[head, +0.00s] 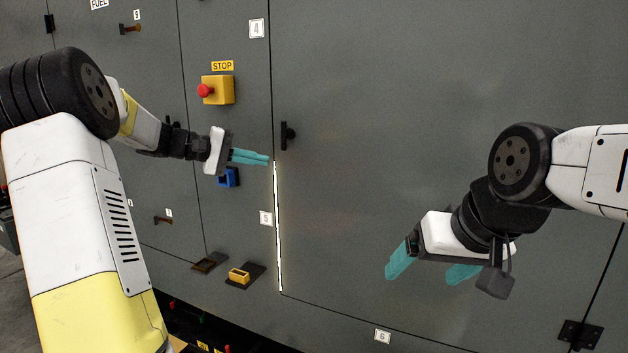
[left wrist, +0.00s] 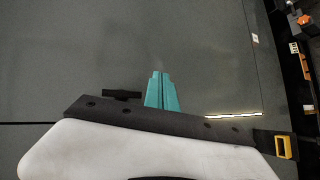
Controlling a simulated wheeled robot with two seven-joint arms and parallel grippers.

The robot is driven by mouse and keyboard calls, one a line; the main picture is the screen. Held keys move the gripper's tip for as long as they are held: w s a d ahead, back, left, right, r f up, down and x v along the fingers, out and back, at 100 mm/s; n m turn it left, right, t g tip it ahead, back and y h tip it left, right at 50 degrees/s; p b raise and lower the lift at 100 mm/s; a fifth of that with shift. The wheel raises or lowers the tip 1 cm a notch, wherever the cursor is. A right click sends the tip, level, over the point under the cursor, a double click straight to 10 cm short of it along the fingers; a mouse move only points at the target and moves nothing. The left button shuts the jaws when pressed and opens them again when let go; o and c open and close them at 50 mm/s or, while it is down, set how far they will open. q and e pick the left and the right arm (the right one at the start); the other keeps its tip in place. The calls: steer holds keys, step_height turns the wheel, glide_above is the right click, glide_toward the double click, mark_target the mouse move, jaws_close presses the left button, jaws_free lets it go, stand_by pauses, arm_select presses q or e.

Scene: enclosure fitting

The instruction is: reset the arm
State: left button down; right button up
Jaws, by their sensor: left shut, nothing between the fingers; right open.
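My left gripper (head: 266,158) has teal fingers that are together, with nothing between them. It is in front of the grey enclosure, just left of the seam of the large door (head: 390,110) and below a black door handle (head: 288,135). In the left wrist view the shut fingers (left wrist: 160,78) point at a plain grey panel, with a black handle (left wrist: 122,94) to their left. My right gripper (head: 428,272) is open and empty, its teal fingers spread apart in front of the lower part of the large door.
A yellow box with a red stop button (head: 205,90) is above my left gripper. A blue fitting (head: 229,177) is partly hidden behind it. A yellow fitting (head: 239,276) is lower down. A bright strip (head: 278,225) runs along the door seam. The door's middle is clear.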

arm_select(q)
steer(key=s+d+f+m+g+y, duration=0.1)
steer(key=s+d+m+g+y, duration=0.15)
steer(key=s+d, duration=0.55)
steer(key=s+a+f+m+t+y, duration=0.1)
steer(key=s+f+m+y, duration=0.1)
steer(key=s, duration=1)
steer(key=s+a+f+m+y, duration=0.1)
steer(key=s+f+y, duration=0.4)
steer(key=s, duration=0.8)
steer(key=shift+f+m+t+y, duration=0.2)
steer(key=shift+m+t+y, duration=0.15)
steer(key=shift+m+y, duration=0.15)
